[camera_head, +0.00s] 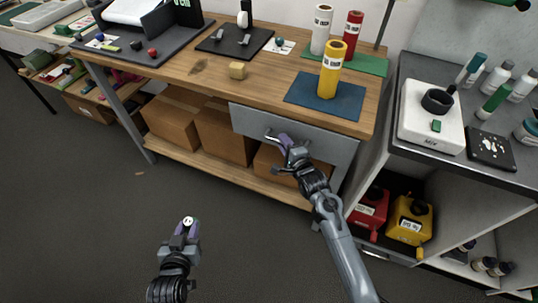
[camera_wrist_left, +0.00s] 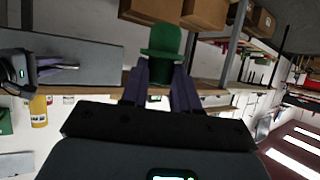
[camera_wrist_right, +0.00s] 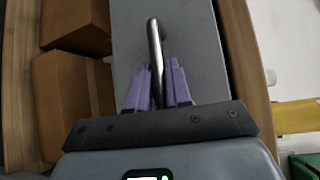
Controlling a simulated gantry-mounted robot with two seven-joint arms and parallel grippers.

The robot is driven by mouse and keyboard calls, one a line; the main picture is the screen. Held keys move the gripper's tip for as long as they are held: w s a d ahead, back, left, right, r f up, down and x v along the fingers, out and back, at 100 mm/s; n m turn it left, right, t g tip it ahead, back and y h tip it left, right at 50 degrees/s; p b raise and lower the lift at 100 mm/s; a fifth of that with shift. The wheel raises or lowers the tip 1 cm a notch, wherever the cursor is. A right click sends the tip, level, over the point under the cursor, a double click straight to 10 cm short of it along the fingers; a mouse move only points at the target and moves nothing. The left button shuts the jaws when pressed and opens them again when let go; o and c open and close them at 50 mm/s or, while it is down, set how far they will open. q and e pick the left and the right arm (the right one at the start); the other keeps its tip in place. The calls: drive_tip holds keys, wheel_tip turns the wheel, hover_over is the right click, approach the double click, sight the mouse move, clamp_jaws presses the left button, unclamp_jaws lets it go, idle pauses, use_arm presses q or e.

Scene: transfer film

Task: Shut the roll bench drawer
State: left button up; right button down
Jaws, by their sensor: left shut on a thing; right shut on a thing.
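The roll bench drawer has a grey front (camera_head: 340,148) under the right end of the wooden bench top. No drawer interior shows, and its front looks close to the bench edge; I cannot tell if a small gap is left. My right gripper (camera_head: 290,150) is shut on the drawer's metal bar handle (camera_wrist_right: 155,50), which stands between its purple fingers. The drawer front also shows in the left wrist view (camera_wrist_left: 95,55). My left gripper (camera_head: 186,230) is away from the bench, over the floor, shut on a small green flanged piece (camera_wrist_left: 162,45).
Cardboard boxes (camera_head: 222,137) fill the shelf below. A grey side counter (camera_head: 470,165) stands right.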

use_arm(q)
drive_tip(key=shift+f, duration=0.2)
drive_tip(key=shift+s, duration=0.2)
use_arm(e)
drive_tip(key=shift+w+d+f, duration=0.2)
drive_tip(key=shift+w+d, duration=0.1)
drive_tip(key=shift+w, duration=0.15)
drive_tip(key=c, duration=1.3)
unclamp_jaws()
drive_tip(key=shift+w, duration=0.1)
use_arm(q)
drive_tip(key=shift+w, duration=0.2)
use_arm(e)
drive_tip(key=shift+o, duration=0.7)
drive_tip(key=shift+w+r, duration=0.1)
drive_tip(key=shift+w, duration=0.05)
use_arm(q)
drive_tip(key=shift+r, duration=0.15)
use_arm(e)
drive_tip(key=shift+r, duration=0.15)
